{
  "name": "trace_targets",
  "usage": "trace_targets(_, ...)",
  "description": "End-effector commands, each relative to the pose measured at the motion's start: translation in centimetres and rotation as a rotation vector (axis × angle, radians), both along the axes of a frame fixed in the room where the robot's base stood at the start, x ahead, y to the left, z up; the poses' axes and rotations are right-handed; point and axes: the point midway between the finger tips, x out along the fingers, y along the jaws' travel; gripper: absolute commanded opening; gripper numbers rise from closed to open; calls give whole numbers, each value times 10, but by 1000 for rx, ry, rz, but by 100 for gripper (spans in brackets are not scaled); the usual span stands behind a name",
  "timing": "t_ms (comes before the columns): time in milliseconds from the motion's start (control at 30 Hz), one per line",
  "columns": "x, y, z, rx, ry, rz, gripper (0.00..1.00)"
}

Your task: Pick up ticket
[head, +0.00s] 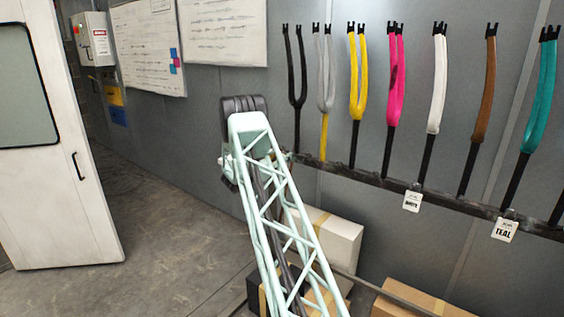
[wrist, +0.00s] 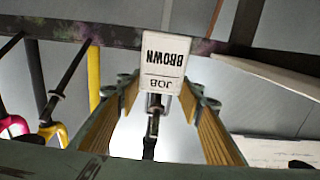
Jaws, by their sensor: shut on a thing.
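A white ticket (wrist: 163,55) reading "JOB BROWN" shows upside down in the middle of the wrist view. My gripper (wrist: 161,98) is shut on it, with one ribbed tan finger on each side. A dark clip-like piece shows just below the ticket between the fingers. The ticket overlaps the dark rail (wrist: 110,32) in the picture; whether it touches the rail I cannot tell. In the head view my arm's end is by the left end of the rail (head: 345,172), and the gripper and this ticket are hidden there. The brown fork (head: 485,92) stands towards the right.
Forks in several colours stand along the rail, including pink (head: 393,80), white (head: 437,85) and teal (head: 539,97). Tickets "WHITE" (head: 412,201) and "TEAL" (head: 504,230) hang from the rail. Boxes (head: 335,240) lie below. The floor at left is clear, beside a white door (head: 60,180).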

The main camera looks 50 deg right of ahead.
Motion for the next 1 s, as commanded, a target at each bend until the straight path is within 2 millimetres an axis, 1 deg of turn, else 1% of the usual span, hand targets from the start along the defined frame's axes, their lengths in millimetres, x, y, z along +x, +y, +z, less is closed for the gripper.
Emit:
trace_targets(333, 0, 4, 4, 0, 0, 0, 25)
trace_targets(467, 1, 10, 10, 0, 1, 1, 25)
trace_targets(567, 2, 18, 19, -1, 0, 2, 25)
trace_targets(767, 2, 45, 32, 1, 0, 1, 25)
trace_targets(1000, 3, 84, 52, 0, 0, 2, 25)
